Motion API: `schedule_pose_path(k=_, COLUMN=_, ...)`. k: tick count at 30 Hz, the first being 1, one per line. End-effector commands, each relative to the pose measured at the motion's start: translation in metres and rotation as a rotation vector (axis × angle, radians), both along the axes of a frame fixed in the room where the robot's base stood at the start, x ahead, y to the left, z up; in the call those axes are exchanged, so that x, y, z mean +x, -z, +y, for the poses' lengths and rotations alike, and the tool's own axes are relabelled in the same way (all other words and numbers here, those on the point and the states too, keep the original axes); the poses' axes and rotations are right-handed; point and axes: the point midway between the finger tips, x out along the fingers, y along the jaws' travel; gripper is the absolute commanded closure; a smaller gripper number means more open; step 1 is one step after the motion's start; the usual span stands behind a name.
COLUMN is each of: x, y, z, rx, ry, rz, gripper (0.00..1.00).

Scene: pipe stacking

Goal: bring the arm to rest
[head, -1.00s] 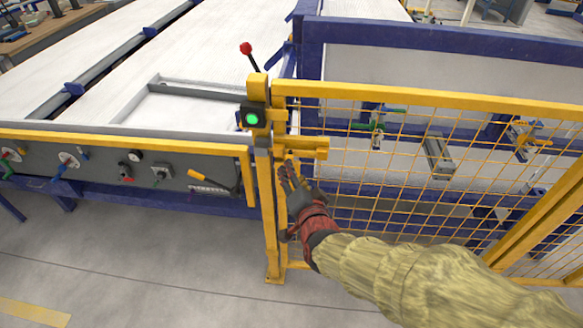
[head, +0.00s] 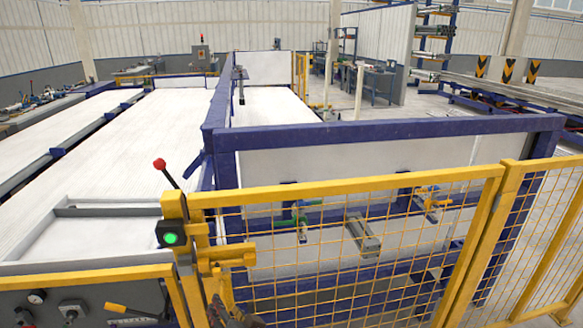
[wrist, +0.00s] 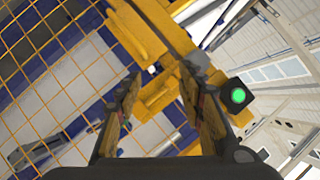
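My gripper (wrist: 159,82) is open in the wrist view, its two fingers apart with nothing held between them. A yellow latch block (wrist: 160,98) on the gate post shows beyond the gap between the fingers; how far off it is I cannot tell. In the head view only the top of my gripper (head: 230,316) shows at the bottom edge, just below the yellow latch (head: 226,257). The rest of my arm is out of that view.
A yellow mesh gate (head: 345,255) stands close in front, with a green-lit switch box (head: 171,239) and a red-knobbed lever (head: 160,164) at its post. A control panel (head: 75,305) is at lower left. Long white conveyor beds (head: 130,150) stretch behind. Open air lies above the gate.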

Motion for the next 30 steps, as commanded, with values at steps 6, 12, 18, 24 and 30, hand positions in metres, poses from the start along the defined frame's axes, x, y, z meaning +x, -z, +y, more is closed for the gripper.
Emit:
schedule_pose_path(k=6, x=-0.070, y=0.064, z=-0.030, rx=-0.356, ry=-0.216, rz=0.204, gripper=0.61)
schedule_pose_path(k=12, x=-0.114, y=0.052, z=-0.116, rx=-0.599, ry=-0.338, rz=0.346, gripper=0.61)
schedule_pose_path(k=18, x=-0.159, y=0.006, z=-0.234, rx=-0.752, ry=-0.332, rz=0.473, gripper=0.61)
schedule_pose_path(k=24, x=-0.185, y=-0.042, z=-0.317, rx=-0.759, ry=-0.158, rz=0.498, gripper=0.61)
schedule_pose_path(k=30, x=-0.183, y=-0.079, z=-0.357, rx=-0.714, ry=0.022, rz=0.438, gripper=0.61)
